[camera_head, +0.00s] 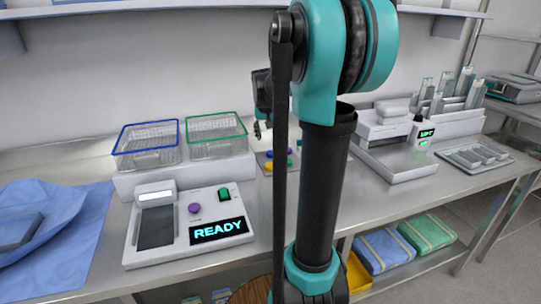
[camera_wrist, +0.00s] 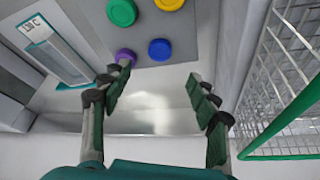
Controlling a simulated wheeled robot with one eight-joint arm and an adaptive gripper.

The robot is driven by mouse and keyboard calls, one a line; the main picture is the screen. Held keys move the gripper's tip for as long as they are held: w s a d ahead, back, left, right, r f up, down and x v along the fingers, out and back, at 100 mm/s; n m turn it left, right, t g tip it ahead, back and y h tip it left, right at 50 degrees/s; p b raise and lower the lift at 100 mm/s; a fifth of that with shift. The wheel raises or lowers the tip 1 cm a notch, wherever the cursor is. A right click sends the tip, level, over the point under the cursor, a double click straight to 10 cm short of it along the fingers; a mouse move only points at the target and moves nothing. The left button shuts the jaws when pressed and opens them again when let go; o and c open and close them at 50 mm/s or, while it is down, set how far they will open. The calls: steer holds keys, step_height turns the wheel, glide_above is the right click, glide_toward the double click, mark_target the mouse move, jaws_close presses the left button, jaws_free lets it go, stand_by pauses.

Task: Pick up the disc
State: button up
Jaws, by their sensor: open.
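Several coloured discs lie on a grey mat (camera_wrist: 195,47). In the wrist view they are a green disc (camera_wrist: 122,12), a yellow disc (camera_wrist: 169,4) cut by the top edge, a blue disc (camera_wrist: 160,49) and a purple disc (camera_wrist: 126,56). My gripper (camera_wrist: 160,85) is open and empty. Its left finger tip overlaps the view of the purple disc's lower edge; I cannot tell whether they touch. The blue disc appears beyond the gap between the fingers. In the head view my arm hides part of the mat, and a yellow disc (camera_head: 268,166) shows beside it.
A green-rimmed wire basket (camera_wrist: 290,85) stands close on the right in the wrist view. Beside it in the head view is a blue-rimmed basket (camera_head: 148,143). A device with a READY display (camera_head: 220,229) stands in front. A white instrument (camera_head: 385,140) stands right of my arm.

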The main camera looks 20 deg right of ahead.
mark_target(271, 153)
steer(key=x, duration=0.9)
steer(key=shift+d+f, duration=0.1)
steer(key=shift+f, duration=0.1)
steer(key=shift+c, duration=0.3)
steer(key=c, duration=0.9)
